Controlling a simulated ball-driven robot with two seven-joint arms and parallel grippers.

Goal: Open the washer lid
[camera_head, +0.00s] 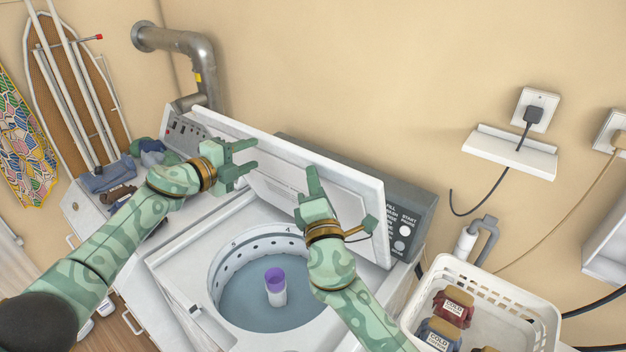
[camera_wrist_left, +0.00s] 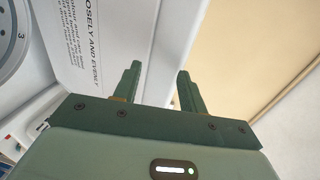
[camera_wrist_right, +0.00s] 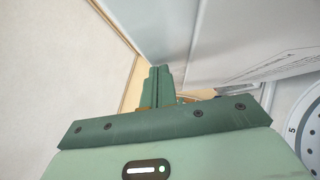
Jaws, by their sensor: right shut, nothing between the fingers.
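The white washer lid (camera_head: 345,200) stands raised and leans back toward the control panel (camera_head: 408,215). Its printed inner face also shows in the left wrist view (camera_wrist_left: 88,50) and the right wrist view (camera_wrist_right: 255,70). Below it the round tub (camera_head: 225,285) is uncovered, with a purple-topped agitator (camera_head: 275,285) in the middle. My left gripper (camera_head: 252,158) is open at the upper left part of the lid; I cannot tell whether a finger touches it. My right gripper (camera_head: 312,180) is shut and empty in front of the lid's inner face, its fingers pointing up.
A dryer with folded clothes (camera_head: 108,175) on top is at the left. A metal duct (camera_head: 195,45) rises behind it. A wall shelf with a plug and cable (camera_head: 510,152) is at the back right.

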